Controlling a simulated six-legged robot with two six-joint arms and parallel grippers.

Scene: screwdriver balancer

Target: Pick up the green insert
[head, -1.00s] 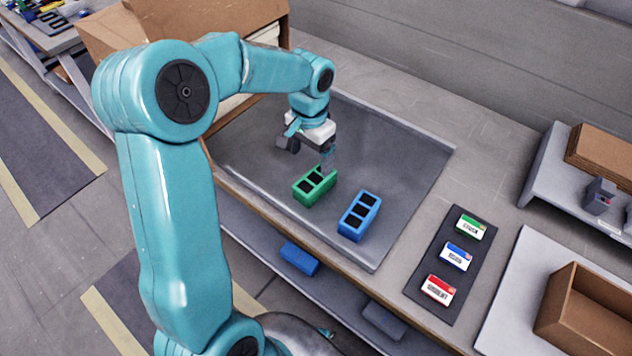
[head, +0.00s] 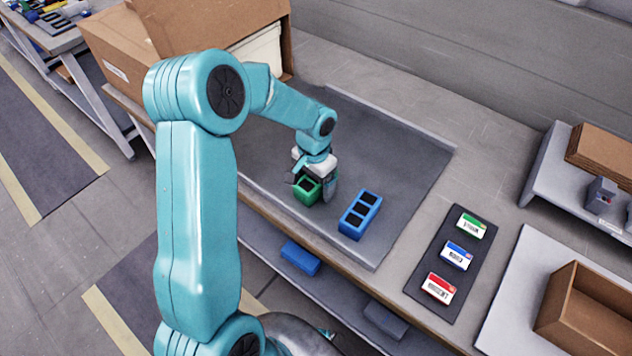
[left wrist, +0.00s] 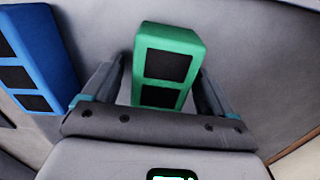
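The green insert (head: 307,194), a block with dark square pockets, sits on the grey mat (head: 392,168). My left gripper (head: 315,186) is down over it and hides part of it in the head view. In the left wrist view, the green insert (left wrist: 168,62) lies between the two fingers of my left gripper (left wrist: 162,82). The fingers are open, with a gap showing on the left side of the insert. My right gripper is not in view.
A blue insert (head: 360,214) stands on the mat to the right of the green one, and also shows in the left wrist view (left wrist: 35,55). A dark strip with green, blue and red labels (head: 438,268) lies further right. A cardboard box (head: 215,30) stands behind my arm.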

